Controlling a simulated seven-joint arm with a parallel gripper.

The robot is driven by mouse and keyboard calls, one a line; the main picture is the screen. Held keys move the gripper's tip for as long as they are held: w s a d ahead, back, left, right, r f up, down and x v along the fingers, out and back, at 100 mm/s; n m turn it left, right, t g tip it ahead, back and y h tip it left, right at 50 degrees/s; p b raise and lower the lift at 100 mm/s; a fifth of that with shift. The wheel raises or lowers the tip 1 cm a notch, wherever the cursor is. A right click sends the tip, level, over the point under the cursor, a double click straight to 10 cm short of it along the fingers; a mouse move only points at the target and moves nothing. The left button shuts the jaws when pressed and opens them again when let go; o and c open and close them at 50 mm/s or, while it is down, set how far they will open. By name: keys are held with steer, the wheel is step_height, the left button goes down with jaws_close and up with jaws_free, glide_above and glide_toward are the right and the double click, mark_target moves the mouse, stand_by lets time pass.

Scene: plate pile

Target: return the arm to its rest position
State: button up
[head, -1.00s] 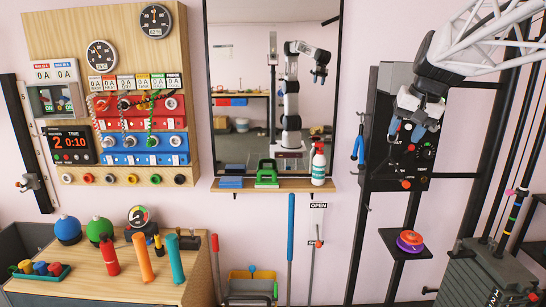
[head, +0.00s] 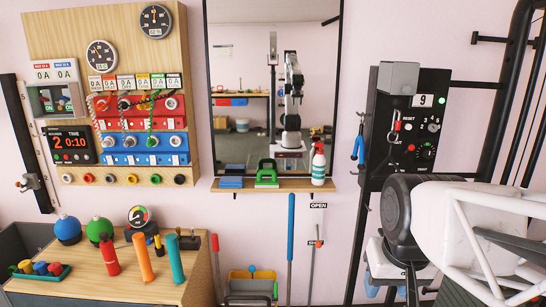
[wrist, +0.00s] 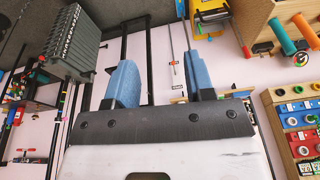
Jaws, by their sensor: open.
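My gripper shows in the wrist view (wrist: 162,80) with its two blue fingers wide apart and nothing between them. In the head view my white and dark grey arm fills the lower right. My gripper (head: 386,286) is low there, partly hidden behind the arm, with blue finger parts just showing. It is below the black control box (head: 408,125) and right of the hanging poles. The mirror (head: 240,60) on the wall shows a reflection of my arm, folded more upright.
A wooden bench (head: 125,285) with dumbbell-like handles and balls stands at lower left. A shelf (head: 275,185) below the mirror holds a green-handled item and a spray bottle (head: 318,165). In the wrist view a grey ribbed stack (wrist: 68,45) is at upper left.

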steer(key=shift+n, duration=0.3)
steer(key=s+f, duration=0.2)
steer(key=s, duration=0.1)
steer(key=s+f, duration=0.1)
steer(key=shift+s+a+f, duration=0.2)
steer(key=shift+a+f, duration=0.15)
steer(key=shift+f, duration=0.05)
stand_by(0.6)
